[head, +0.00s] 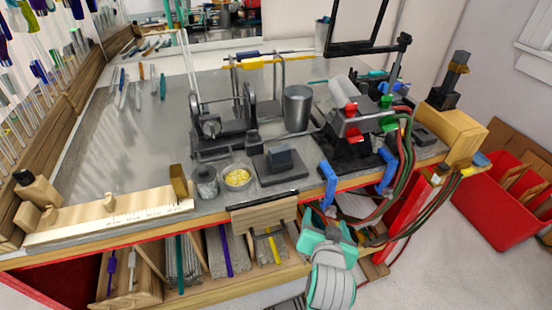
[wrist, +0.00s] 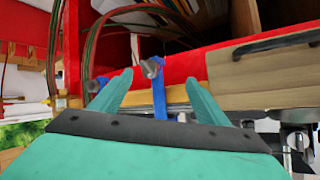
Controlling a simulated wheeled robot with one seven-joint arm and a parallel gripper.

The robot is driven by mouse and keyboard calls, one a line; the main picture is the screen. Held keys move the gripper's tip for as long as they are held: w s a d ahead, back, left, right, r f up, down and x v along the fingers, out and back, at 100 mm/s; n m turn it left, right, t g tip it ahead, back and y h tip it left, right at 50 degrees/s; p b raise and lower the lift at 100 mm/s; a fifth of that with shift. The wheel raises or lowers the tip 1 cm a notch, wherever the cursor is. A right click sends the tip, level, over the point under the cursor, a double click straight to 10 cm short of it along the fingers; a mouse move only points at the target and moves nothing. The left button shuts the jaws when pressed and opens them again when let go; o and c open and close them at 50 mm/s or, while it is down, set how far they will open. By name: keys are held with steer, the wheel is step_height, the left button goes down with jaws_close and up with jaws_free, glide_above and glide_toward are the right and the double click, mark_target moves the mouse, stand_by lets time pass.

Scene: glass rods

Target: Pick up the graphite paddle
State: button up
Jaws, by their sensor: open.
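My gripper (head: 328,232) has teal fingers and hangs in front of the bench's front edge, below the burner. In the wrist view my gripper (wrist: 158,92) is open, with nothing held between its fingers. A small grey metal end (wrist: 152,68) shows between and beyond the fingertips, in front of a blue clamp (wrist: 160,98). I cannot pick out the graphite paddle with certainty. A dark flat plate with a block on it (head: 282,166) lies near the bench's front edge, up and left of my gripper.
The burner (head: 352,122) with red and green knobs and hoses stands above my gripper. Blue clamps (head: 328,186) grip the bench edge. A wooden panel with a black bar (head: 265,212) is left of my gripper. A red bin (head: 490,205) stands right.

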step_height(320, 180, up, 10)
steer(key=w+n+y, duration=0.1)
steer(key=w, duration=0.1)
steer(key=n+y, duration=0.6)
steer(key=n, duration=0.2)
glide_toward(282, 157)
steer(key=shift+d+f+t, duration=0.1)
steer(key=shift+f+t, duration=0.2)
steer(key=shift+f, duration=0.45)
steer(key=x, duration=0.5)
steer(key=shift+w+a, duration=0.2)
steer(key=shift+a, duration=0.2)
steer(key=shift+r+x, duration=0.15)
steer(key=shift+x, duration=1.2)
steer(key=shift+r+x, duration=0.15)
steer(key=shift+x, duration=1.2)
steer(key=shift+w, duration=0.1)
steer(key=c, duration=1.3)
